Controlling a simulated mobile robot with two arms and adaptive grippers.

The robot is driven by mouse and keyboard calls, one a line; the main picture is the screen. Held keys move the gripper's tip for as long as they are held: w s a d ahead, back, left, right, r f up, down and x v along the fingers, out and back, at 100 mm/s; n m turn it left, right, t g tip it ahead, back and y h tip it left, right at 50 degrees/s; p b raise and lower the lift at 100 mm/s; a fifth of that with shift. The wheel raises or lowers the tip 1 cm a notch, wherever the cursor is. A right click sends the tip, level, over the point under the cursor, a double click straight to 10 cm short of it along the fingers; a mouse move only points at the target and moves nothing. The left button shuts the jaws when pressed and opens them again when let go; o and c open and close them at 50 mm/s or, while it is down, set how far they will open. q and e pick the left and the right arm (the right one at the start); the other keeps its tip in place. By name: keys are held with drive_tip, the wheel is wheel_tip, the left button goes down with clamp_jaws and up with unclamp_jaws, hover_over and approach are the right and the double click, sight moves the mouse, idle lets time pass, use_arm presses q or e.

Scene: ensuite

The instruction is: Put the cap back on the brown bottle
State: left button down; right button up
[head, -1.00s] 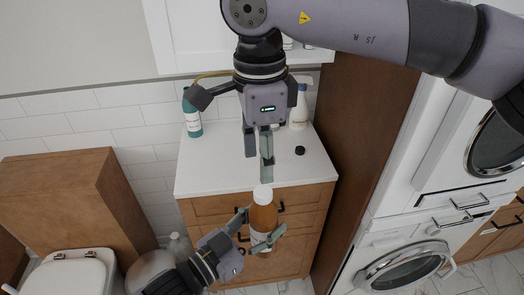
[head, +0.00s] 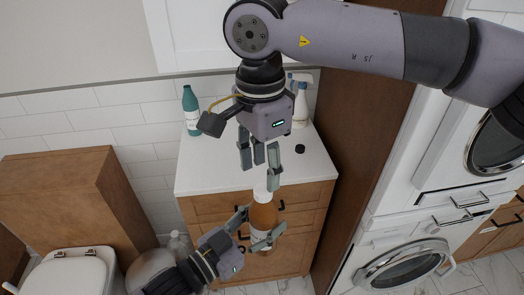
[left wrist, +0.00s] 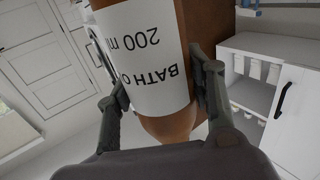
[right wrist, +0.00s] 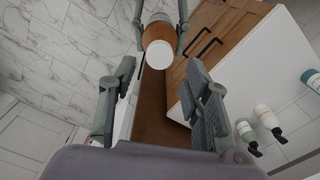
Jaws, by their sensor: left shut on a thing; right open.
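The brown bottle (head: 263,217) is upright in front of the counter, held in the air by my left gripper (head: 261,229). The left wrist view shows the shut fingers on either side of its white label (left wrist: 148,55). A white cap (head: 262,192) appears to sit on the bottle's top; the right wrist view shows its round white end (right wrist: 158,54). I cannot tell whether it is fully seated. My right gripper (head: 259,172) is open just above the bottle, pointing down. In the right wrist view its fingers are apart with nothing held between them.
A small black round piece (head: 300,149) lies on the white counter (head: 215,172). A teal bottle (head: 191,112) and a white spray bottle (head: 299,108) stand at the back. A toilet (head: 75,270) is at lower left, washing machines (head: 400,268) at right.

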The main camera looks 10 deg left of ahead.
sight(263, 189)
drive_tip(key=shift+f, duration=2.5)
drive_tip(key=shift+c, duration=0.3)
clamp_jaws()
drive_tip(key=m, duration=0.5)
drive_tip(key=shift+w, duration=0.1)
drive_tip(key=shift+o, duration=1)
unclamp_jaws()
